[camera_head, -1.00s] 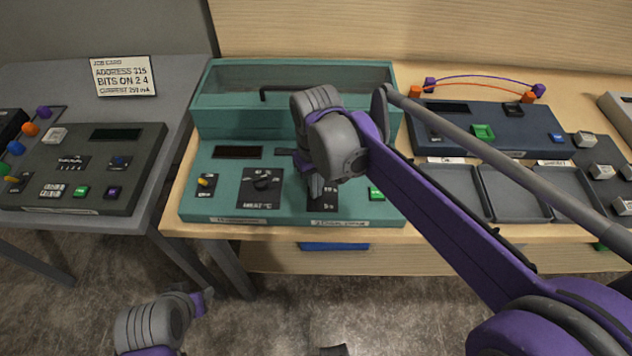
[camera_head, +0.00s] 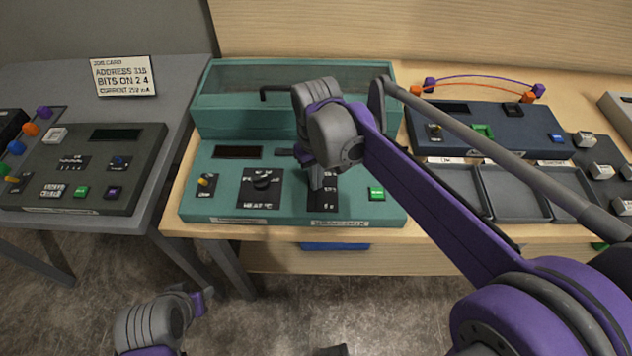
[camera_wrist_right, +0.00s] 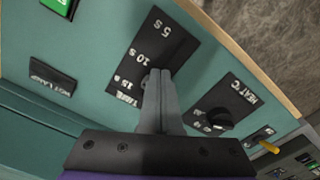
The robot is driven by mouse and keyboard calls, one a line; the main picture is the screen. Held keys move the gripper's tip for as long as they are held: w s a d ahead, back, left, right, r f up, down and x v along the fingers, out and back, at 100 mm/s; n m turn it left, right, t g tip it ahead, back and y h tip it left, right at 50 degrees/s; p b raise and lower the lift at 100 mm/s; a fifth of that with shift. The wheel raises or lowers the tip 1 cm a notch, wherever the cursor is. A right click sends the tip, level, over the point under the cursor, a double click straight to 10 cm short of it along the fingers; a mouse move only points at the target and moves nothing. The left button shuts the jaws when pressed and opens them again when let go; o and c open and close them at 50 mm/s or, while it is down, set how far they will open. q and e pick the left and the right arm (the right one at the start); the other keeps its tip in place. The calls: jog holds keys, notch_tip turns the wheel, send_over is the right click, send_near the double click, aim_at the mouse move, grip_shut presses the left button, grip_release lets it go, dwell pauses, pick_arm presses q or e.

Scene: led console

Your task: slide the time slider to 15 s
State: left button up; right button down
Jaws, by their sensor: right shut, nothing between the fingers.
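The teal console (camera_head: 225,205) stands on the wooden table with its black time slider plate (camera_head: 325,200) right of the heat knob (camera_head: 262,180). In the right wrist view the slider plate (camera_wrist_right: 150,50) reads 5 s, 10 s, 15 s and TIME. My right gripper (camera_head: 317,186) is shut, with its fingertips over the plate. In the right wrist view its fingertips (camera_wrist_right: 157,76) are beside the stretch between the 10 s and 15 s marks. The slider knob is hidden by the fingers; I cannot tell its exact setting or whether they touch it. My left gripper (camera_head: 203,301) hangs low in front of the table.
A yellow-tipped switch (camera_head: 205,181) and a green button (camera_head: 376,193) flank the controls. A raised clear cover (camera_head: 300,75) stands behind. A dark console (camera_head: 80,165) is at left; a blue console (camera_head: 480,135) and grey trays (camera_head: 515,195) are at right.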

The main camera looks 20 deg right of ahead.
pick_arm(q)
jog(key=shift+r, duration=0.1)
pick_arm(e)
jog(key=shift+w+d, duration=0.15)
jog(key=shift+w, duration=0.4)
jog(key=shift+w+d, duration=0.15)
jog(key=shift+w, duration=0.35)
jog(key=shift+s+a+r+p, duration=0.2)
jog(key=shift+s+r+p, duration=0.2)
jog(key=shift+s+r, duration=0.2)
pick_arm(q)
notch_tip(320, 180, up, 6)
jog(key=w+p, duration=0.2)
jog(key=p, duration=0.1)
jog(key=shift+w+p, duration=0.2)
jog(key=shift+p, duration=0.15)
pick_arm(e)
notch_tip(320, 180, up, 7)
pick_arm(q)
jog(key=shift+s, duration=0.1)
pick_arm(e)
jog(key=shift+f, duration=0.1)
